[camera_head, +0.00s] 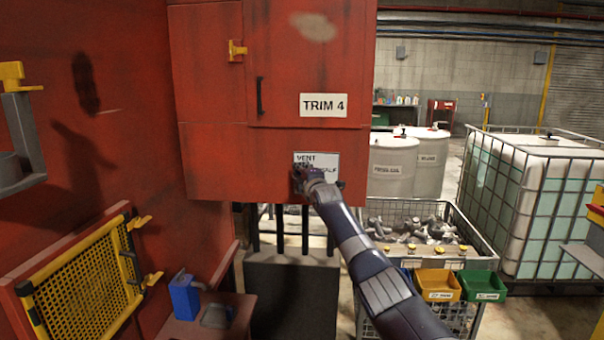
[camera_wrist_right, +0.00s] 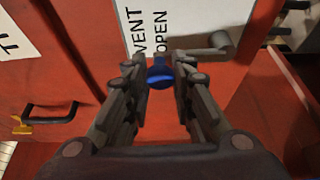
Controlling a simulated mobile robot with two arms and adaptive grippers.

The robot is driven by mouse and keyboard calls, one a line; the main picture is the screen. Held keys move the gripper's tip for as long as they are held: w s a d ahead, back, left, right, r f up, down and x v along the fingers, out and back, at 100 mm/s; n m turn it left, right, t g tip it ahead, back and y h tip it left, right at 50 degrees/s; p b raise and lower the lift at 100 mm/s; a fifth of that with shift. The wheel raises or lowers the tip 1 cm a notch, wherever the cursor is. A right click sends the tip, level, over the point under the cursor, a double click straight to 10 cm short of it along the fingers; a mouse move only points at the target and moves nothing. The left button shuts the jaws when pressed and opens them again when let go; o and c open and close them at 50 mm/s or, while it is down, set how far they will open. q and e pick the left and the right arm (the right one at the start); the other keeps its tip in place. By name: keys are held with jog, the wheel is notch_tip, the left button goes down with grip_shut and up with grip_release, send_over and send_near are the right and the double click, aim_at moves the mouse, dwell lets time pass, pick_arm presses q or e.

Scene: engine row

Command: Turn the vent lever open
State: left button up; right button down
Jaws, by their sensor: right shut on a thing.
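The vent lever shows in the right wrist view as a grey bar (camera_wrist_right: 205,47) with a blue knob (camera_wrist_right: 160,76). It lies over a white label (camera_wrist_right: 150,20) reading VENT and OPEN. My right gripper (camera_wrist_right: 160,80) has its two fingertips on either side of the blue knob, shut on it. In the head view my right gripper (camera_head: 304,180) is at the lower edge of the red cabinet, in front of the VENT label (camera_head: 327,160), and hides most of the lever. My left gripper is not in view.
The red cabinet (camera_head: 215,100) has a door marked TRIM 4 (camera_head: 323,105) with a black handle (camera_head: 260,96). A yellow mesh guard (camera_head: 85,275) and a blue container (camera_head: 184,296) are at lower left. A wire bin of metal parts (camera_head: 415,228) stands right of my arm.

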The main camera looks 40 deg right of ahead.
jog(key=shift+a, duration=0.15)
jog(key=c, duration=1.6)
grip_release()
jog(key=shift+c, duration=0.2)
jog(key=o, duration=0.3)
jog(key=shift+w, duration=0.1)
jog(key=shift+w+a, duration=0.1)
jog(key=shift+s, duration=0.2)
jog(key=v, duration=1.1)
jog(key=shift+s+a, duration=0.2)
jog(key=shift+s, duration=0.05)
